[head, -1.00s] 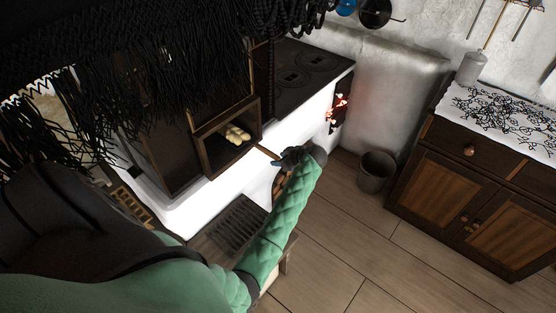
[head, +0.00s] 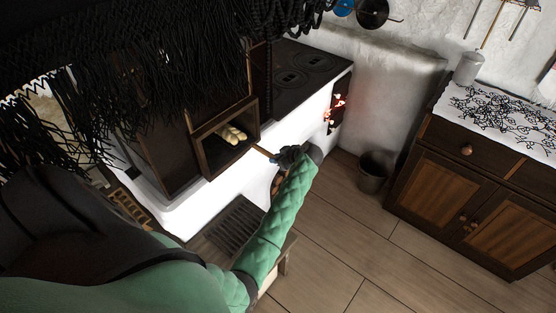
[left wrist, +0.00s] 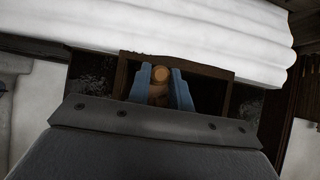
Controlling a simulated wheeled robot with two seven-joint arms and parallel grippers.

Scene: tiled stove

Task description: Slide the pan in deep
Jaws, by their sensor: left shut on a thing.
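The pan's wooden handle (head: 263,152) sticks out of the stove's open oven compartment (head: 204,157). Pale bread-like pieces (head: 232,134) lie inside the compartment; the pan body beneath them is too dark to make out. My left gripper (head: 281,158) is outside the opening, shut on the handle. In the left wrist view the round handle end (left wrist: 160,75) sits between the blue fingers of my left gripper (left wrist: 160,92), in line with the dark-framed opening (left wrist: 215,72). My right gripper is not in view.
The stove's hot plates (head: 305,72) and glowing firebox (head: 336,105) are right of the compartment. A bucket (head: 373,172) and a wooden cabinet (head: 445,185) stand farther right. Black fringes hang over the upper left.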

